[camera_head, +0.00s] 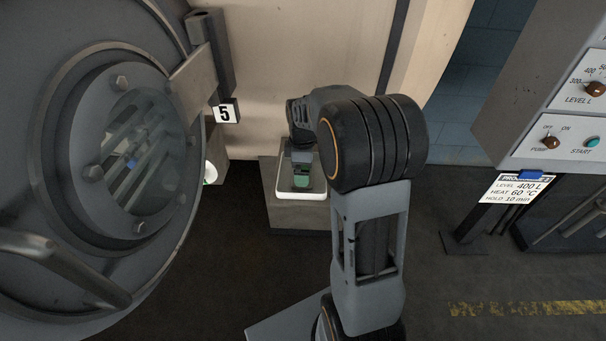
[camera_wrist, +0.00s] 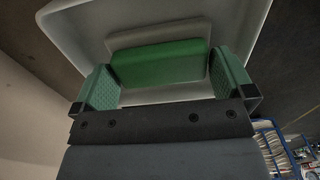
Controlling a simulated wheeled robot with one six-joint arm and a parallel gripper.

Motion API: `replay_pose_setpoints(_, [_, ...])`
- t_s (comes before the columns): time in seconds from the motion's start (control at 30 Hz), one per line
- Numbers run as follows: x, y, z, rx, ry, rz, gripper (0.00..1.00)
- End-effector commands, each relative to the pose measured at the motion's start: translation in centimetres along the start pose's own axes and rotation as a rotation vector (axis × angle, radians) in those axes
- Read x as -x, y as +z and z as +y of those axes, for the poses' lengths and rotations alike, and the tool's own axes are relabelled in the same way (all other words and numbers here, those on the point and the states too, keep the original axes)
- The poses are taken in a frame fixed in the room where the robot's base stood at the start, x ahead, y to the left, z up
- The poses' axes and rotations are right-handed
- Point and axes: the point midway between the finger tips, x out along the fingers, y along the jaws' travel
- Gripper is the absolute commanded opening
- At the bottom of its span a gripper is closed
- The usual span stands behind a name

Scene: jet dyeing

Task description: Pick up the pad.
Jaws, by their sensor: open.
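The pad is a green block with a pale grey backing. In the wrist view the pad (camera_wrist: 160,63) lies in a white tray (camera_wrist: 75,38). My gripper (camera_wrist: 165,80) is open, with one green ribbed finger on each side of the pad's green part. I cannot tell whether either finger touches it. In the head view my gripper (camera_head: 302,172) points down into the white tray (camera_head: 300,195) on a grey block. There my arm and gripper hide most of the tray, and the small green patch between the fingers is hard to make out.
A large round machine door (camera_head: 135,150) with a glass window and handle fills the left. A number 5 sign (camera_head: 225,112) hangs beside it. A control panel (camera_head: 560,130) and an instruction card (camera_head: 517,188) stand at the right. The dark floor between is mostly clear.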

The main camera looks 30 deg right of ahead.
Motion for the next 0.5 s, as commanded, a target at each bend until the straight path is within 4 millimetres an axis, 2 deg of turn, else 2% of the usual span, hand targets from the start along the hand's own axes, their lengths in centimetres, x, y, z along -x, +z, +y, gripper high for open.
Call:
replay_pose_setpoints(0.3, [-0.38, -0.01, -0.02, 0.0, 0.0, 0.0, 0.99])
replay_pose_setpoints(0.5, [-0.36, -0.03, -0.02, 0.001, 0.0, 0.0, 0.8])
